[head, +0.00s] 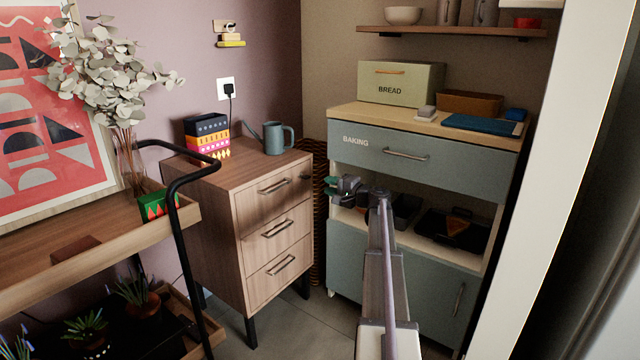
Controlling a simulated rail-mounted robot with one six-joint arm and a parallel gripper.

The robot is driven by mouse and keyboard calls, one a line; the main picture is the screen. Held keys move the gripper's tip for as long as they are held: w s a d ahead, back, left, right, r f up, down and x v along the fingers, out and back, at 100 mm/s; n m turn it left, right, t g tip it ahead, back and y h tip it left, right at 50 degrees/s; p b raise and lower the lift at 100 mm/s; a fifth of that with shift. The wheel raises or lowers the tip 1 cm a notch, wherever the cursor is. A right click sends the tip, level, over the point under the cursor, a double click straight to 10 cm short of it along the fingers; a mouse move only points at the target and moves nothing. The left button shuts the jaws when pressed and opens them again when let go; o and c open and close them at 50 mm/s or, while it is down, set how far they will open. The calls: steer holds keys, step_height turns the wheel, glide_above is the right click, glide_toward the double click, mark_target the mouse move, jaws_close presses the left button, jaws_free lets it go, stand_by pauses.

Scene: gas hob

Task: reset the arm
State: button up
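My arm (385,260) reaches up from the bottom of the head view, right of centre. Its end, my gripper (331,186), points left, in front of the gap between the wooden drawer unit (272,225) and the blue-grey baking cabinet (390,268). Something green shows at the gripper's tip. It is too small to tell whether this is part of the fingers or a held thing, and whether the fingers are open or shut. The arm covers part of the cabinet's open shelf.
The BAKING drawer (470,172) is shut. The open shelf below holds dark trays (440,235). A bread box (400,82) stands on top. A watering can (278,138) stands on the wooden unit. A black-railed trolley (185,215) with plants is left. A white panel (550,180) bounds the right.

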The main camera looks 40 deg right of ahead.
stand_by(0.4)
steer(key=s+a+f+n+g+p, duration=0.15)
steer(key=s+a+f+g, duration=0.25)
steer(key=a, duration=0.4)
steer(key=s+a+f+n+g, duration=0.3)
steer(key=s+a+g, duration=0.1)
steer(key=a, duration=0.5)
steer(key=s+a+f+n+g+p, duration=0.1)
steer(key=s+a+f+n+g, duration=0.25)
steer(key=a, duration=0.45)
steer(key=s+a+r+n+g+h+p, duration=0.1)
steer(key=s+a+n+g+p, duration=0.1)
steer(key=s+a, duration=0.5)
steer(key=s+a+n+g+h+p, duration=0.2)
steer(key=s+a+n, duration=0.1)
steer(key=a, duration=0.8)
steer(key=s+a+r+n+g+h+p, duration=0.1)
steer(key=s+a+n+g+p, duration=0.1)
steer(key=s+a, duration=0.5)
step_height(320, 180, up, 37)
steer(key=w+a+p, duration=0.1)
steer(key=w+p, duration=0.2)
steer(key=p, duration=3.4)
steer(key=shift+a+r+p, duration=0.2)
steer(key=shift+a+p, duration=0.1)
